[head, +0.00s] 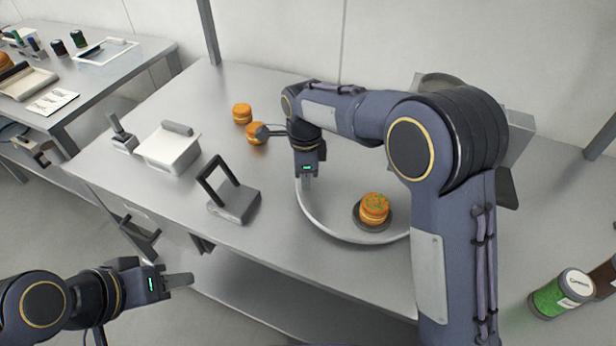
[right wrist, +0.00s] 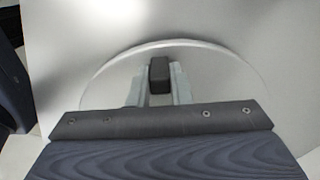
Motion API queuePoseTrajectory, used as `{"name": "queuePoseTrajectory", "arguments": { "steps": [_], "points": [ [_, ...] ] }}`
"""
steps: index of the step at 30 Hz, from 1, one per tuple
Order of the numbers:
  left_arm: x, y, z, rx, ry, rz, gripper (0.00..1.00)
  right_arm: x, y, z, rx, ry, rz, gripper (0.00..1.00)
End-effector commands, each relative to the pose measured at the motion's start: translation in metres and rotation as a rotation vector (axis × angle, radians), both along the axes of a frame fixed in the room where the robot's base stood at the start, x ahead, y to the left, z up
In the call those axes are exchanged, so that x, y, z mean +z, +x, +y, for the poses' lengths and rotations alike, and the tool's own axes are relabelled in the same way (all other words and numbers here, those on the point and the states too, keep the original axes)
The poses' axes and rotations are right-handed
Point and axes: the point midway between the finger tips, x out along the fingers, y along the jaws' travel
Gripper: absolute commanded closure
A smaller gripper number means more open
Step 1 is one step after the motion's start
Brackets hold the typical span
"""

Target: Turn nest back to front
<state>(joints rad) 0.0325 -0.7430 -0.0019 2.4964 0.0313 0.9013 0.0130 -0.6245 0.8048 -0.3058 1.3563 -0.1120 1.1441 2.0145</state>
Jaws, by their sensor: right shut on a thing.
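A round grey plate with a raised rim (head: 345,237) lies on the table, partly hidden by my right arm. On its front right part a small dark round nest (head: 357,218) holds an orange filled round (head: 374,207) with green bits on top. My right gripper (head: 307,182) points down at the plate's left rim. In the right wrist view its fingers are shut on a dark block-shaped knob (right wrist: 159,70) at the rim of the plate (right wrist: 105,72). My left gripper (head: 180,281) is away from the table's front edge, seen side-on, with no thing visible in it.
Two orange rounds (head: 242,113) sit at the back left. A white lidded box (head: 170,149) and a grey device with a dark frame handle (head: 234,201) stand left of the plate. A side table is at the far left.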

Motion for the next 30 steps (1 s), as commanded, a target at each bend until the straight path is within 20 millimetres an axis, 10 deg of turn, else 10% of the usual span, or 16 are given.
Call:
{"name": "queuePoseTrajectory", "arguments": {
  "steps": [30],
  "points": [
    [0.041, 0.000, 0.000, 0.000, 0.000, 0.000, 0.60, 0.002, 0.063, -0.009, -0.439, -0.003, -0.001, 1.00]
  ]
}}
